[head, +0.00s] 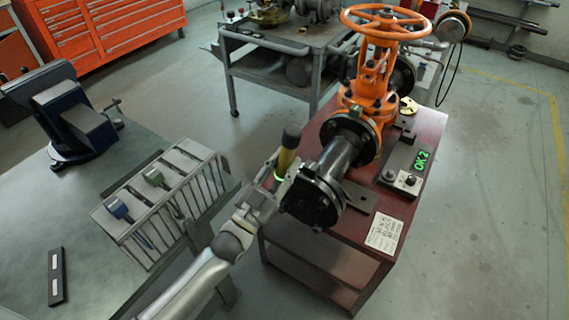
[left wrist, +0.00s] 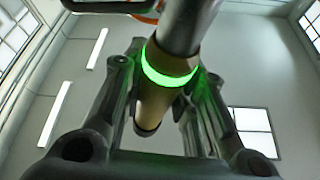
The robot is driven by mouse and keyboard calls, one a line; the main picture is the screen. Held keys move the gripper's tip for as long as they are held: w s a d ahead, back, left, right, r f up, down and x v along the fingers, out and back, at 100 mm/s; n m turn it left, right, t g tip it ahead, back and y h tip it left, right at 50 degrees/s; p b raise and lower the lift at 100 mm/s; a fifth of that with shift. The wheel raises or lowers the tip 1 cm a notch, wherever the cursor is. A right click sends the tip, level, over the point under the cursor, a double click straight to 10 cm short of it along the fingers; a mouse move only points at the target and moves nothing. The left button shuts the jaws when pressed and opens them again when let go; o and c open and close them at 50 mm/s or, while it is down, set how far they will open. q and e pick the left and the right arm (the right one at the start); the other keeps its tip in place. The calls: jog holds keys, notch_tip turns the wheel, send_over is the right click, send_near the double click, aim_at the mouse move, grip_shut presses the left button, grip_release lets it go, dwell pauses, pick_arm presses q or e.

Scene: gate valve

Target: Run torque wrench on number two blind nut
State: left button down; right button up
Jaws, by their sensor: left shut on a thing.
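A torque wrench (head: 287,155) with a yellow-tan body, a dark rounded end and a glowing green ring is in my left gripper (head: 277,180), beside the black blind flange (head: 312,197) at the near end of the pipe. The left wrist view shows the wrench (left wrist: 157,95) between the two fingers of the left gripper (left wrist: 165,95), with its green ring lit. The gripper is shut on it. The orange gate valve (head: 372,75) stands behind the flange. The nuts are too small or hidden to tell which one the wrench is on. My right gripper is not in view.
A control box (head: 405,165) on the red stand (head: 419,137) reads "OK 2" in green. A label plate (head: 383,232) lies at its front. A slotted rack (head: 130,232) with blue and green-handled tools and a vise (head: 75,122) are at left. A grey cart (head: 275,92) stands behind.

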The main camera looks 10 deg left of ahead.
pick_arm(q)
jog(key=shift+w+d+r, duration=0.15)
jog(key=shift+w+r, duration=0.05)
jog(key=shift+w, duration=0.2)
dwell(0.9)
jog(key=shift+s+p, duration=0.2)
jog(key=shift+p, duration=0.1)
dwell(1.3)
dwell(0.8)
jog(key=shift+s, duration=0.1)
